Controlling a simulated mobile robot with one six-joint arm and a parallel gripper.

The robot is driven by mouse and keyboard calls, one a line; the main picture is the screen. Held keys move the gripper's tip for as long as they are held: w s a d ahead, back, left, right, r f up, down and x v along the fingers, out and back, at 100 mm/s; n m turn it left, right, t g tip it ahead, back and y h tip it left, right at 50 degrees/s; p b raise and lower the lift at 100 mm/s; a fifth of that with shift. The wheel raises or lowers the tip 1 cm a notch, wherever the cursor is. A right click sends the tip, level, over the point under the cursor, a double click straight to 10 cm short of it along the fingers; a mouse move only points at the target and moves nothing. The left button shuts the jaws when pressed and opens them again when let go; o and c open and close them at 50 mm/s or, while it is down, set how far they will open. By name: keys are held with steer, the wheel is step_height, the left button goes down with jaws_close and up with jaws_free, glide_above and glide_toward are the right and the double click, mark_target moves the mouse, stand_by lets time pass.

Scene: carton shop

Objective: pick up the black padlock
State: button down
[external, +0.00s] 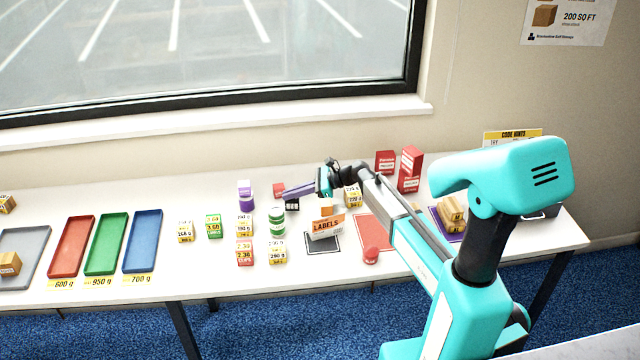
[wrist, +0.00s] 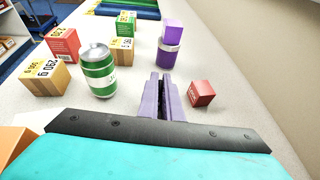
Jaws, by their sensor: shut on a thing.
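My gripper (external: 285,193) has purple fingers and reaches left over the white table. In the wrist view the two fingers (wrist: 161,78) are nearly together, with a thin dark strip between them. The black padlock (external: 292,205) shows as a small dark block with pale marks, just under the fingertips in the external view. My gripper is shut on it. In the wrist view the fingers hide most of it. I cannot tell whether its underside touches the table.
A small red box (wrist: 201,93) lies close to the right of the fingers. A purple can (wrist: 168,45) stands beyond them. A green can (wrist: 98,70) and several labelled boxes (external: 245,225) stand to the left. Coloured trays (external: 106,245) lie farther left.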

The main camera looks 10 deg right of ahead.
steer(key=shift+r+b, duration=0.55)
steer(key=shift+r, duration=3.7)
